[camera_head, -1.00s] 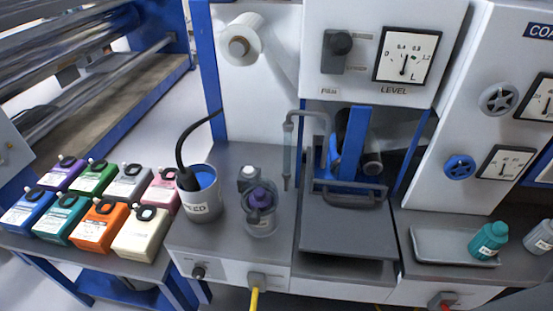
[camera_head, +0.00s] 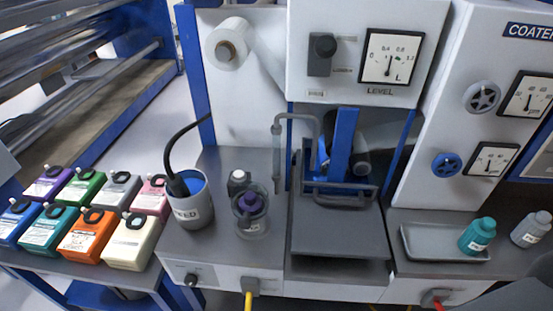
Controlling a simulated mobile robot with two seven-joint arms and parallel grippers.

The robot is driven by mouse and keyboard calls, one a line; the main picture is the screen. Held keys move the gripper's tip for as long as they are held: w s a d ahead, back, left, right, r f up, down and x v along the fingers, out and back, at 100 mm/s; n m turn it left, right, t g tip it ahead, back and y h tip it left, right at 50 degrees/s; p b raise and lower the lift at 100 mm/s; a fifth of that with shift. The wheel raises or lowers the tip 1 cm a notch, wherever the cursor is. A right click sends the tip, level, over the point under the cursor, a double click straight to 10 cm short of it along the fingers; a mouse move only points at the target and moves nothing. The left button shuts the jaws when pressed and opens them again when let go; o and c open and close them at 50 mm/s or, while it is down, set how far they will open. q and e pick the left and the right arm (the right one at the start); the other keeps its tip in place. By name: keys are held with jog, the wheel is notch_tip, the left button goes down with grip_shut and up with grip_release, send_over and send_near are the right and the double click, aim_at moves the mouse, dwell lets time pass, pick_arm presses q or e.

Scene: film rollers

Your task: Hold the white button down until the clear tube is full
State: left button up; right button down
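A narrow, see-through grey tube (camera_head: 277,158) hangs from a bent grey pipe (camera_head: 297,117) left of the blue roller frame (camera_head: 342,145). Its fill level is too small to read. I cannot make out a white button for certain. A dark bottle (camera_head: 238,183) with a pale top stands behind a clear jar (camera_head: 252,222) with a purple cap, on the grey bench. Neither of my grippers is in view. A dark grey shape at the lower right edge may be part of my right arm, but no fingers show.
A FEED pot (camera_head: 193,211) with blue liquid stands on the bench left of the jar. Several coloured canisters (camera_head: 88,233) stand farther left. A teal bottle (camera_head: 477,236) stands on a tray (camera_head: 421,247).

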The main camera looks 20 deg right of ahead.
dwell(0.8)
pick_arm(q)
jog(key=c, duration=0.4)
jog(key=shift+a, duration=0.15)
